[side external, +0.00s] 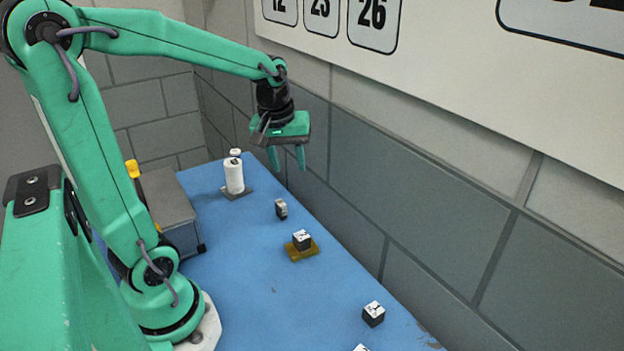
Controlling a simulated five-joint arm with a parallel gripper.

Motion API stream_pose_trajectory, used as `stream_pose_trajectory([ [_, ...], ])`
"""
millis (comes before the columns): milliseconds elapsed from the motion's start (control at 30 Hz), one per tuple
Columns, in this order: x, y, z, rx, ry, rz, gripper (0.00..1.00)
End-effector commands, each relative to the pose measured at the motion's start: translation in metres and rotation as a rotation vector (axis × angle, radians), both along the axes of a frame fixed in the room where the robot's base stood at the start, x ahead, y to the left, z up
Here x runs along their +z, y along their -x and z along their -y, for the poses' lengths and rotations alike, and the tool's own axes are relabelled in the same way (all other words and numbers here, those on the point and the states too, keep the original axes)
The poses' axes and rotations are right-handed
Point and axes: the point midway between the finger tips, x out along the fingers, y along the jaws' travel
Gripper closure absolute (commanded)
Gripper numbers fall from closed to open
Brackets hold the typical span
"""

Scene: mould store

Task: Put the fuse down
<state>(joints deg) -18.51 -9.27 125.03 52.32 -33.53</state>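My gripper (287,160) hangs above the far part of the blue table, near the wall. Its two green fingers point down and stand apart, with nothing visible between them. A small grey and dark piece (281,209) stands on the table below my gripper, clear of the fingers. It may be the fuse, but it is too small to tell. A white cylinder (234,178) stands upright on a flat grey base to the left of my gripper.
A dark block with a white marked top (302,239) sits on a yellow plate (316,249). A similar block (373,314) stands nearer, and another is cut off at the bottom edge. A grey box (168,205) is at left. The wall borders the blue table (240,270).

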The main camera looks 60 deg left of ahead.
Motion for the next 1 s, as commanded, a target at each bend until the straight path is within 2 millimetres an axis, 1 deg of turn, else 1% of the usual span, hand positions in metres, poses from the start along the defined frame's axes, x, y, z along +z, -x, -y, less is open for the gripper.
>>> stream_pose_trajectory([
  [33, 0.007, 0.006, 0.011, -0.063, -0.015, 0.020, 0.61],
  [200, 0.022, 0.025, 0.041, -0.272, -0.067, 0.076, 0.61],
  [400, 0.034, 0.052, 0.071, -0.515, -0.135, 0.144, 0.61],
  [500, 0.036, 0.065, 0.084, -0.632, -0.169, 0.176, 0.61],
  [600, 0.038, 0.077, 0.094, -0.731, -0.201, 0.205, 0.61],
  [733, 0.038, 0.087, 0.102, -0.821, -0.230, 0.231, 0.61],
  [1000, 0.037, 0.093, 0.106, -0.876, -0.249, 0.244, 0.61],
])
